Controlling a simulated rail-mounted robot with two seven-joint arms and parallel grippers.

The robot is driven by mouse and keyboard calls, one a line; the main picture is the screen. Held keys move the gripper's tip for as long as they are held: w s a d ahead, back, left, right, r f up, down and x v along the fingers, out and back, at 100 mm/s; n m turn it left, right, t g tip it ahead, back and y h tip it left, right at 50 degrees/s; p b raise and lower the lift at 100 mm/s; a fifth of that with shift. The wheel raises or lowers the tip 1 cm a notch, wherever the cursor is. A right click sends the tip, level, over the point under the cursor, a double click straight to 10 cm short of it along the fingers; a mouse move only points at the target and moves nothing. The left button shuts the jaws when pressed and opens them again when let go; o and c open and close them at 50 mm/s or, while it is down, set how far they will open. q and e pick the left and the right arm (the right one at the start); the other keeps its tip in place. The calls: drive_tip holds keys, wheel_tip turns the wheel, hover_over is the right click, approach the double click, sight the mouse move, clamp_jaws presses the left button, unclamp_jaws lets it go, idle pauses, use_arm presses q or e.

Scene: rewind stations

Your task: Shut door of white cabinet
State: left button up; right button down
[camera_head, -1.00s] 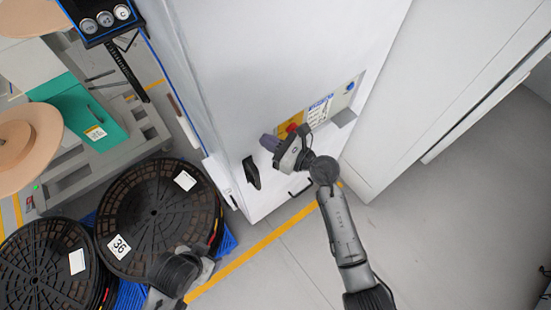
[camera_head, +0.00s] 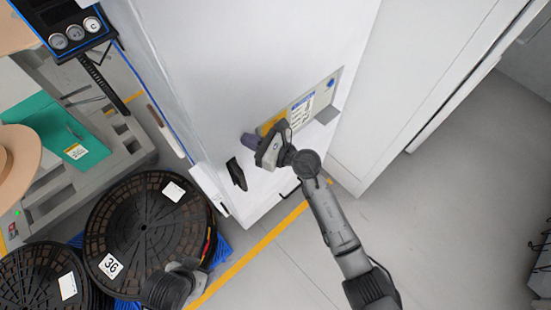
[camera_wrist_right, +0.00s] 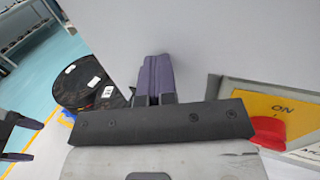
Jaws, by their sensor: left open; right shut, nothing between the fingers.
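The white cabinet (camera_head: 250,60) fills the upper middle of the head view. A black handle (camera_head: 236,174) stands out on its white face; I cannot tell whether the door is fully shut. My right gripper (camera_head: 250,141) is shut and empty, close to the face, to the upper right of the handle. In the right wrist view its purple fingers (camera_wrist_right: 153,78) lie together against the white background; contact is unclear. My left gripper is low left in the head view, its fingertips hidden; its spread fingers (camera_wrist_right: 18,140) show at the left edge of the right wrist view.
Black reels (camera_head: 145,225) stand on blue pallets at lower left. A green-grey machine (camera_head: 65,135) stands at left.

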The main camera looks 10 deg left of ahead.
drive_tip(key=s+d+p, duration=0.1)
drive_tip(key=s+d, duration=0.7)
drive_tip(key=d, duration=0.2)
drive_tip(key=shift+s+d, duration=0.4)
